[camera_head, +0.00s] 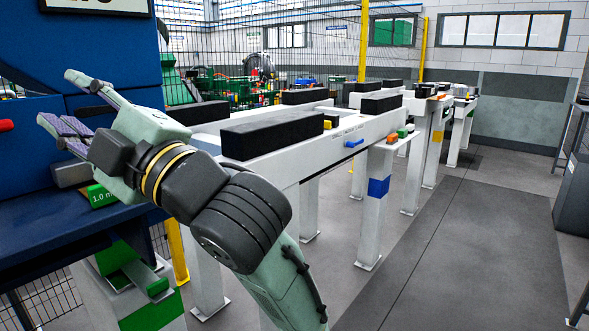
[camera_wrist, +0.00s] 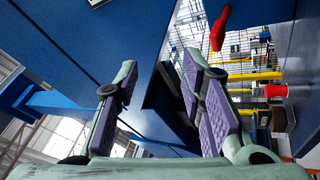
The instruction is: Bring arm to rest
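My gripper (camera_head: 62,104) is at the left of the head view, at the end of my raised arm. Its two fingers are spread apart in front of a blue machine body (camera_head: 115,45). In the wrist view my gripper (camera_wrist: 160,95) shows two purple-padded fingers wide apart with nothing between them. The blue machine's surface (camera_wrist: 90,35) lies beyond the fingertips. Whether a finger touches the blue machine I cannot tell.
A white rail stand (camera_head: 340,140) with black blocks (camera_head: 272,134) runs from beside my arm to the back. A green block marked 1.0 m (camera_head: 102,196) sits below my gripper. A wire fence (camera_head: 290,50) stands behind. The grey floor (camera_head: 480,240) at right is clear.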

